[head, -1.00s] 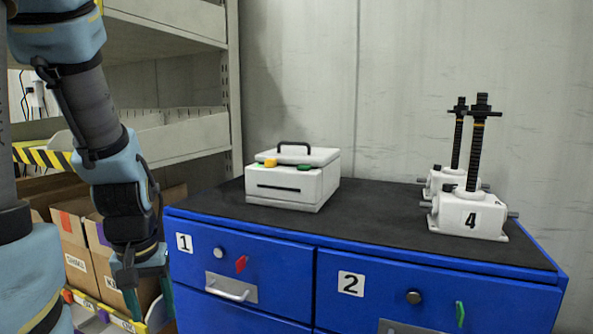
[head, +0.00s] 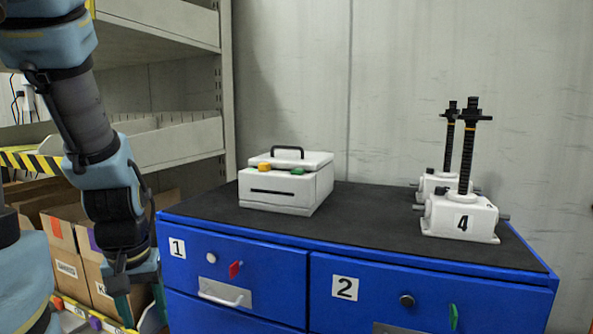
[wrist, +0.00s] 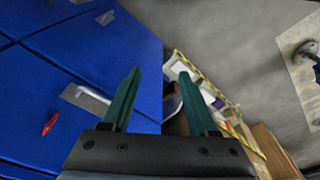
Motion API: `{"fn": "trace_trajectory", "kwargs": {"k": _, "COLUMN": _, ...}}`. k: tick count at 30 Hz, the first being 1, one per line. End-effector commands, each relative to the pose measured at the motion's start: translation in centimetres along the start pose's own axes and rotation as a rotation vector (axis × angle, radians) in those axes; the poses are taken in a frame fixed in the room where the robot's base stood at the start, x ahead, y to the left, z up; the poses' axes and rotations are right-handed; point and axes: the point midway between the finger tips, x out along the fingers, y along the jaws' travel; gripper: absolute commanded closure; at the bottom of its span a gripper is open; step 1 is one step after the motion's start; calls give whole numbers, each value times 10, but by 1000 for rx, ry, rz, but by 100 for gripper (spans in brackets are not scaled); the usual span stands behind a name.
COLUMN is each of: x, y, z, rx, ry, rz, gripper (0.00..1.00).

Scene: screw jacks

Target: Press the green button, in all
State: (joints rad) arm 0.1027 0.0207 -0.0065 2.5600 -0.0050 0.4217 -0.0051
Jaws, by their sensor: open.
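The green button (head: 298,171) sits on the front top edge of a white box (head: 275,194) with a black handle, on the black top of the blue cabinet. An orange button (head: 264,168) is to its left on the same box. My gripper (head: 137,302) hangs low at the left, beside the cabinet's left side, below its top and well away from the box. In the wrist view my gripper (wrist: 157,92) has its two green fingers apart with nothing between them. The box and its buttons are not in the wrist view.
Blue drawers (head: 225,265) have handles and knobs. Shelving (head: 180,140) and cardboard boxes (head: 68,265) are at the left. The cabinet top between box and jacks is clear.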

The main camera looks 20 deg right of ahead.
Motion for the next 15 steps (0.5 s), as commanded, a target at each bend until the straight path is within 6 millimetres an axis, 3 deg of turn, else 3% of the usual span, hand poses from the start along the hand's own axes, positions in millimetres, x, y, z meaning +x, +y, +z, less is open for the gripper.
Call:
{"fn": "trace_trajectory", "kwargs": {"k": 2, "x": 0, "y": 0, "z": 0, "rx": 0, "ry": 0, "rz": 0, "gripper": 47}}
{"fn": "trace_trajectory", "kwargs": {"k": 15, "x": 0, "y": 0, "z": 0, "rx": 0, "ry": 0, "rz": 0, "gripper": 96}}
